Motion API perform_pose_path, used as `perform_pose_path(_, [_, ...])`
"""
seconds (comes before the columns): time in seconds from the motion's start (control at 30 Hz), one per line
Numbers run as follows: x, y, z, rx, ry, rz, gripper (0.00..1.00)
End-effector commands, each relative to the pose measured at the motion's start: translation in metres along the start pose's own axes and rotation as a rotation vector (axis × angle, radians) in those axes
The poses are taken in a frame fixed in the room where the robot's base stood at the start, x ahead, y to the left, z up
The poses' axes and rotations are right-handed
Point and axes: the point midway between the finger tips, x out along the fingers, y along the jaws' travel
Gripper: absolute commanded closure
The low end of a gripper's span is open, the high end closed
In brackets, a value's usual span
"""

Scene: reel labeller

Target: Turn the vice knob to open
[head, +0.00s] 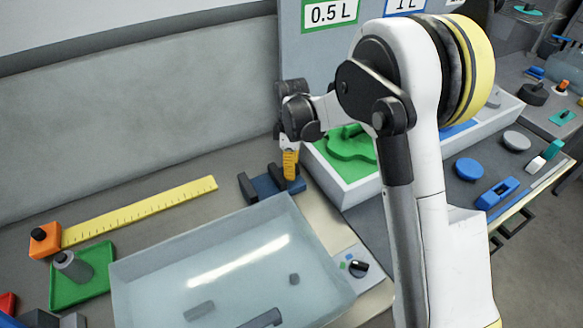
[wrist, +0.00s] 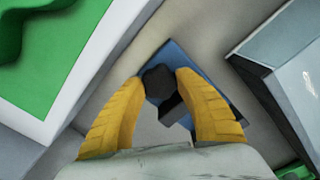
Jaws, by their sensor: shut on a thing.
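The small vice stands on the worktop behind the clear basin, with a blue base (head: 264,186) and dark jaws (head: 247,187). In the wrist view its blue base (wrist: 182,56) lies beyond my fingertips, and its dark knob (wrist: 158,85) sits between them. My gripper (head: 291,172) points down at the right end of the vice. In the wrist view the yellow fingers of my gripper (wrist: 160,76) are shut on the knob, one on each side. In the head view the knob is hidden behind the fingers.
A clear basin (head: 140,272) stands close in front of the vice. A white-walled tray (head: 350,186) with a green piece (head: 350,145) is close on the right. A control panel with a black dial (head: 358,268) lies front right. A yellow ruler (head: 140,211) lies left.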

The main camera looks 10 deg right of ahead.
Motion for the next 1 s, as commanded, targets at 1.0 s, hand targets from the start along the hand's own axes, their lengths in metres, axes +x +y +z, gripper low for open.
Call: perform_pose_path(1.0, [0.0007,-0.0006,0.0009,-0.640,-0.001,-0.002,0.90])
